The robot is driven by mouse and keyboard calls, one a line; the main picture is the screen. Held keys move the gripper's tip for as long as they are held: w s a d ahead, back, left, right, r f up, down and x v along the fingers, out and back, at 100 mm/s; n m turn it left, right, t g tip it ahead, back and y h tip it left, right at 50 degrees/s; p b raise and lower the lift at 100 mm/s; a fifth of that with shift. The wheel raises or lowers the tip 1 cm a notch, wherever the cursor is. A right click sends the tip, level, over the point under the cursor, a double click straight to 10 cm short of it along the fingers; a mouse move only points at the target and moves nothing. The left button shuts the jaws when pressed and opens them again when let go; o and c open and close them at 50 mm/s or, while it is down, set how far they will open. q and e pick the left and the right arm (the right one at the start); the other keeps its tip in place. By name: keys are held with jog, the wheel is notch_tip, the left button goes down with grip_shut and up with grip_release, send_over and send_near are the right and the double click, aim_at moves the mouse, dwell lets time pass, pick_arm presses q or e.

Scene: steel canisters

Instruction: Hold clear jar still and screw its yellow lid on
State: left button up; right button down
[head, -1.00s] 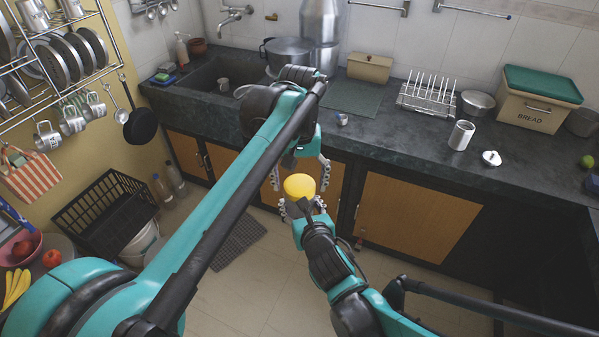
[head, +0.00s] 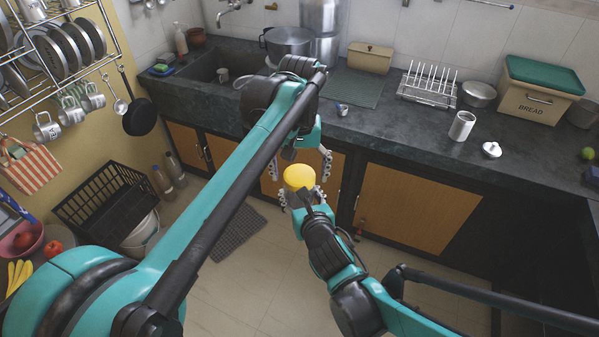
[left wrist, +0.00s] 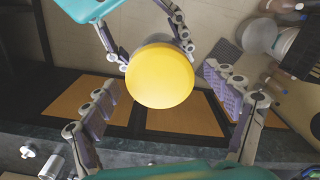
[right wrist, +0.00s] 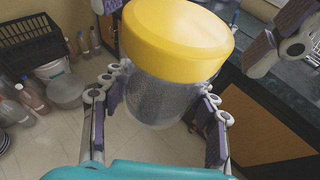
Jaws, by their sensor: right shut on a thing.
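The clear jar (right wrist: 158,100) stands between the fingers of my right gripper (right wrist: 163,112), which is shut on it. The wide yellow lid (right wrist: 178,40) sits on top of the jar; how far it is threaded cannot be told. In the head view the lid (head: 299,177) hides most of the jar. The lid also shows from above in the left wrist view (left wrist: 160,75). My left gripper (left wrist: 165,100) is open and empty, its fingers spread wide, apart from the lid. In the head view, its fingers (head: 299,168) hang on the lid's far side.
Both grippers are over the floor in front of the dark counter (head: 400,135). On it stand a steel canister (head: 462,126), a small white lid (head: 491,150), a dish rack (head: 428,88) and a bread bin (head: 540,95). A black crate (head: 105,205) is at left.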

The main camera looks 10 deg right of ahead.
pick_arm(q)
jog(key=shift+r, duration=0.1)
notch_tip(320, 180, up, 12)
dwell(0.6)
dwell(0.4)
jog(key=s+a+f+n+t, duration=0.1)
jog(key=s+a+f+t, duration=0.15)
jog(key=a, duration=0.45)
jog(key=s+a+f+t, duration=0.1)
jog(key=s+a+f, duration=0.1)
jog(key=a+f, duration=0.35)
jog(key=s+a+f+t, duration=0.2)
jog(key=s+a+f, duration=0.3)
jog(key=a+f, duration=0.1)
jog(key=s+a+f+n+t, duration=0.1)
jog(key=s+a+f, duration=0.3)
jog(key=a+f, duration=0.3)
jog(key=shift+s+f+t, duration=0.35)
jog(key=shift+f, duration=0.2)
jog(key=shift+a, duration=0.1)
